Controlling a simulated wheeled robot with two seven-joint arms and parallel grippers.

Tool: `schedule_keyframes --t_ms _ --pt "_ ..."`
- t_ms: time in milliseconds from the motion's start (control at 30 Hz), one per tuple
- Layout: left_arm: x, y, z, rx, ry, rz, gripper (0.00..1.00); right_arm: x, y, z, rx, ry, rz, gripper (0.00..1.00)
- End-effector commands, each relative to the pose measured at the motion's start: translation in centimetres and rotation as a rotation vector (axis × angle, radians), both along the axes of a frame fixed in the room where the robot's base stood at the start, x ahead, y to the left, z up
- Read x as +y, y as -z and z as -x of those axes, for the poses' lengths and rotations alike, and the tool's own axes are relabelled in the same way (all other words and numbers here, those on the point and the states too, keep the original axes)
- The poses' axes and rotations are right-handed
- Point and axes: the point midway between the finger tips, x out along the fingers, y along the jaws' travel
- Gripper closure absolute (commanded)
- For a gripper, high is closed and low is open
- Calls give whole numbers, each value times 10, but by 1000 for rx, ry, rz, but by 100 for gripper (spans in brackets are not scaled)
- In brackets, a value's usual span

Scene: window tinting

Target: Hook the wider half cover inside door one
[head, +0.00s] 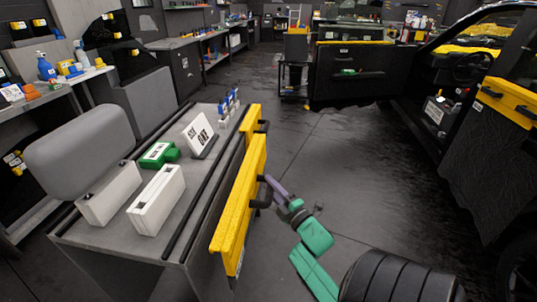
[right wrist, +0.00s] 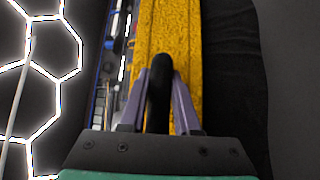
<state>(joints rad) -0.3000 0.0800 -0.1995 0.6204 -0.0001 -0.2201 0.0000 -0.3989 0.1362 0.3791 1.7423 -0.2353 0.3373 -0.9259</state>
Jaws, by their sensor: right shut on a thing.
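My right gripper (head: 268,190) is at the right side of the bench, its purple fingers shut on the black handle of the nearer yellow half cover (head: 240,200). In the right wrist view the fingers (right wrist: 160,85) close around the black handle (right wrist: 160,70), with the yellow cover (right wrist: 185,35) behind it. This cover stands along the bench's right edge and looks the larger. A second yellow cover (head: 252,122) with a black handle is just beyond it. A dark door (head: 350,90) with a yellow strip stands ahead. I cannot tell which door is door one. My left gripper is not in view.
The bench (head: 110,238) carries white cases (head: 156,200), a green case (head: 158,154) and a sign (head: 200,135). A car (head: 460,60) stands at the right, with a dark door panel (head: 490,160) bearing yellow trim. The floor between bench and car is open.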

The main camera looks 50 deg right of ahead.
Motion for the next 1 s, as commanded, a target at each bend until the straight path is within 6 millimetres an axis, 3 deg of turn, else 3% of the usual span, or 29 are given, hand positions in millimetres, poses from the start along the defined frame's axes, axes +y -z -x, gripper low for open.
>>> schedule_keyframes --t_ms 133,300,400,1000 --pt "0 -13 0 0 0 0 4 0 -15 0 -5 -1 1 100" --pt "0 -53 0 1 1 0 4 0 -55 -1 -4 -1 1 100" --pt "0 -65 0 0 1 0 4 0 -67 0 -3 -1 1 100" --pt "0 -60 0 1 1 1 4 0 -61 0 -3 -1 1 100"
